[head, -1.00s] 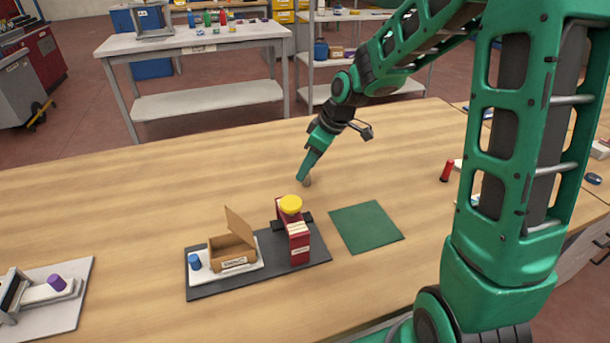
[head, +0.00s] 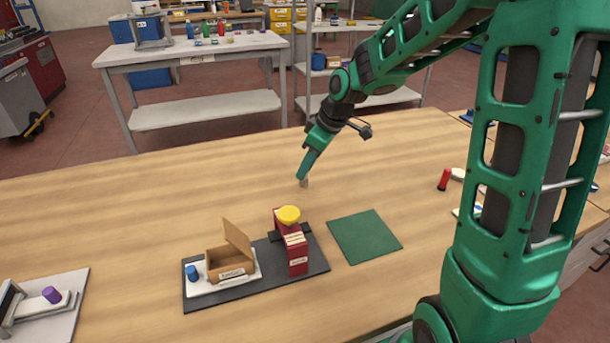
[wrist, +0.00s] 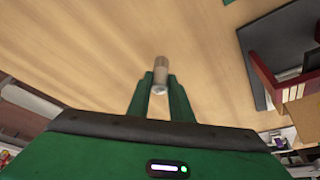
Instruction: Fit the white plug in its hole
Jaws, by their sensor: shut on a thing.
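My gripper (head: 302,178) is pointed down over the wooden table, behind the red block. In the wrist view its two green fingers (wrist: 160,92) are shut on a small beige-brown cylinder (wrist: 160,70) with a paler near end. The cylinder also shows in the head view (head: 305,184), small and partly hidden by the fingers. Its colour does not look clearly white, so I cannot tell whether it is the white plug. I cannot make out a hole for it in either view.
A dark base plate (head: 205,300) carries a red block (head: 298,262) with a yellow cap (head: 289,214), an open cardboard box (head: 230,262) and a blue cylinder (head: 192,273). A green mat (head: 364,236) lies right of it. A red cylinder (head: 444,179) stands farther right.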

